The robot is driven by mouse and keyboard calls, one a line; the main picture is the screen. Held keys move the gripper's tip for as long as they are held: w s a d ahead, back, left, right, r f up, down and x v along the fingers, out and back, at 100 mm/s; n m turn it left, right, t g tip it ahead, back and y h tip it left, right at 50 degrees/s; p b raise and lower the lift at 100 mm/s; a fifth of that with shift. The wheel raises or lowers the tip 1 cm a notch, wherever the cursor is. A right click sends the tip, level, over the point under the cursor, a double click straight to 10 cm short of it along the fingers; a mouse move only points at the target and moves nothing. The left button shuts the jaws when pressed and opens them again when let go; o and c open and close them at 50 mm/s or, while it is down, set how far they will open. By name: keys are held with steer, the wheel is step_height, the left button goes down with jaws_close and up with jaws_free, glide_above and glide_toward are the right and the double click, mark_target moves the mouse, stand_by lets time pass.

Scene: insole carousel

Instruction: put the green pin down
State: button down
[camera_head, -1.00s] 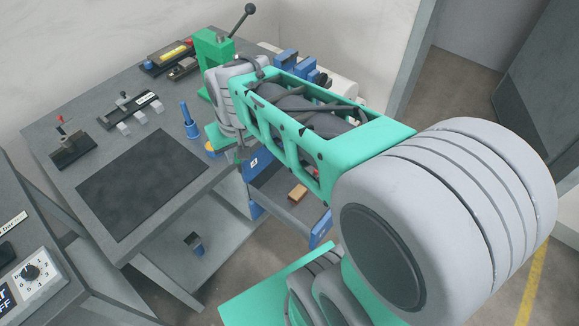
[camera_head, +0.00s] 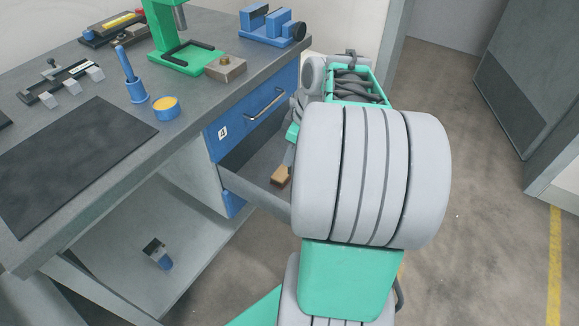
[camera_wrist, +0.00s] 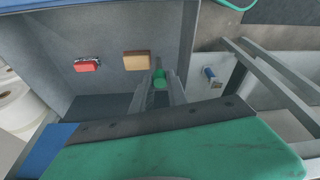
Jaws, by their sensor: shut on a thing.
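The green pin (camera_wrist: 160,79) is between the two fingertips of my gripper (camera_wrist: 161,86) in the wrist view, and the gripper is shut on it. The pin shows over the open drawer, close to a tan block and near the drawer's side wall (camera_wrist: 190,45). I cannot tell whether it touches the drawer floor (camera_wrist: 110,30). In the head view my arm reaches down into the open drawer (camera_head: 253,187) under the workbench. The pin and my fingertips are hidden there.
In the drawer lie the tan block (camera_wrist: 137,61) and a red block (camera_wrist: 87,65). Above the drawer is a closed blue drawer (camera_head: 245,120). A blue object (camera_head: 163,260) stands on the lower shelf. The workbench (camera_head: 190,130) holds a green press (camera_head: 180,55) and a blue vise (camera_head: 268,27).

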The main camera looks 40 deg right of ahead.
steer(key=shift+w+d+f+b, duration=0.65)
steer(key=shift+w+d+f, duration=0.35)
steer(key=shift+d+f, duration=1)
steer(key=shift+w+d+f+b, duration=0.65)
steer(key=shift+w+d+f, duration=0.35)
steer(key=shift+d+f, duration=1)
steer(key=shift+w+d+f+b, duration=0.65)
steer(key=shift+w+d+f, duration=0.35)
steer(key=shift+d+f, duration=1)
steer(key=shift+a+f, duration=0.25)
steer(key=shift+a, duration=0.1)
steer(key=shift+f, duration=0.15)
steer(key=c, duration=1.3)
jaws_free()
